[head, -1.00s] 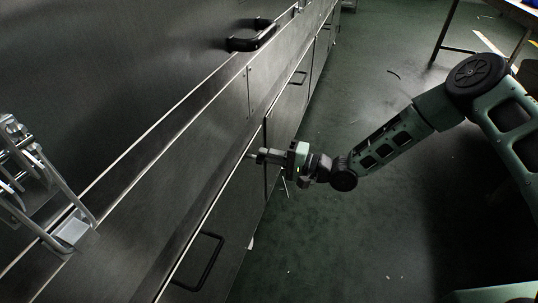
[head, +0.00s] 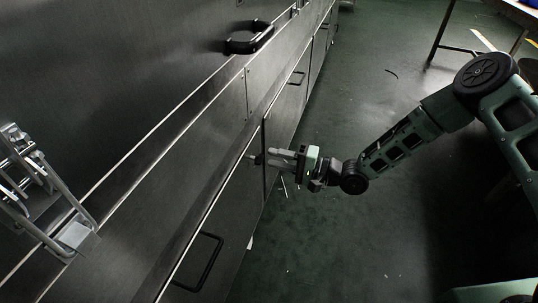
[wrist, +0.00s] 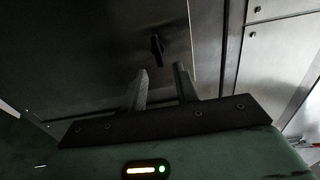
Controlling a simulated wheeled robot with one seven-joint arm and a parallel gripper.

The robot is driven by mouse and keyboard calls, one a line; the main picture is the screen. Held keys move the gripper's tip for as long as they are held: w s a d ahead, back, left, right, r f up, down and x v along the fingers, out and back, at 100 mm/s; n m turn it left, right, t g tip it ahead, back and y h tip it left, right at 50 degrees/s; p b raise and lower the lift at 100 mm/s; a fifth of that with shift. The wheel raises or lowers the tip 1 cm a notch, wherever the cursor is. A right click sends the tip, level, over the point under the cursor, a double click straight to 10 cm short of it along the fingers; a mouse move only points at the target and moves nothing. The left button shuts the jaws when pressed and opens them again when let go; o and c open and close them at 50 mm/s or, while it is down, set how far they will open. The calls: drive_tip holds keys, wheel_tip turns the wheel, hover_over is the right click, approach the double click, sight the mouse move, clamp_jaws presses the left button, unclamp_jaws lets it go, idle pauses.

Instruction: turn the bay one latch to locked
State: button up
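The bay one latch appears to be the small dark handle (wrist: 157,49) on the metal panel in the wrist view, standing roughly upright in the picture and slightly tilted. In the head view it is a small dark piece (head: 254,159) on the front of the dryer. My gripper (head: 271,157) is just off the panel, its fingers pointing at the latch. In the wrist view its two fingers (wrist: 161,70) are apart with nothing between them, and the latch lies beyond the tips, not touched. No lock marking can be read.
Black handles (head: 250,38) and (head: 203,262) stick out from the dryer panels (head: 130,60). A bright metal clamp-like fitting (head: 75,232) is at the left. The green floor (head: 350,240) to the right is mostly clear. A table (head: 520,10) stands at the top right.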

drive_tip(key=p+v, duration=0.2)
drive_tip(key=v, duration=1.2)
drive_tip(key=shift+d, duration=0.15)
drive_tip(key=a+r+n+g+h, duration=0.2)
drive_tip(key=a+r+n+h, duration=0.4)
drive_tip(key=r+h, duration=0.45)
drive_tip(key=s+d+r+n+g+h, duration=0.15)
drive_tip(key=s+r, duration=0.25)
drive_tip(key=s, duration=0.5)
drive_tip(key=s+r+n+g+h, duration=0.1)
drive_tip(key=s+r+n+h, duration=0.2)
drive_tip(key=s, duration=0.6)
drive_tip(key=s+d+r+n+g+h, duration=0.1)
drive_tip(key=s+r+n+g, duration=0.1)
drive_tip(key=s+r, duration=0.5)
wheel_tip(320, 180, up, 28)
drive_tip(key=s+p, duration=0.1)
drive_tip(key=p, duration=2.9)
drive_tip(key=shift+s+m, duration=0.25)
drive_tip(key=shift+m, duration=0.1)
